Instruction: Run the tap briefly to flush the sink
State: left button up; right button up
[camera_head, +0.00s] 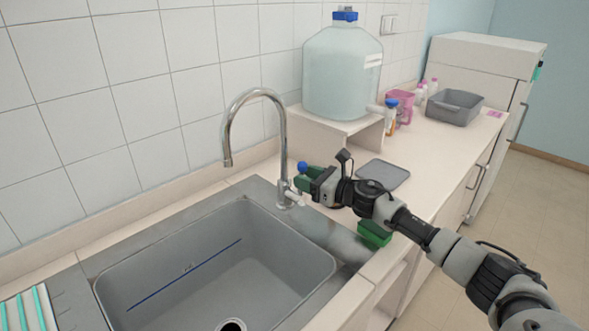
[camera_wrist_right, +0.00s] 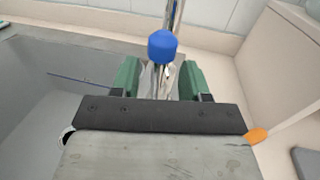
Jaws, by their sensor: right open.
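The chrome tap (camera_head: 284,140) stands at the back right corner of the grey sink (camera_head: 320,270), its spout curving over the basin. No water shows from the spout. A small lever with a blue knob (camera_head: 303,167) is at the tap's base; the knob also shows large in the right wrist view (camera_wrist_right: 162,46). My right gripper (camera_head: 300,182) is at the tap's base, its green fingers (camera_wrist_right: 158,78) open on either side of the lever just below the knob. I cannot tell whether the fingers touch it. My left gripper is not in view.
A large carboy (camera_head: 342,75) with a blue cap stands on a raised shelf (camera_head: 345,127) behind the tap. A grey mat (camera_head: 383,173), small bottles (camera_head: 391,112) and a grey tub (camera_head: 454,107) are along the counter to the right. A drain (camera_head: 231,325) is in the basin floor.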

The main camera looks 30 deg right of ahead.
aim_at(295, 193)
jog(key=shift+x, duration=1.8)
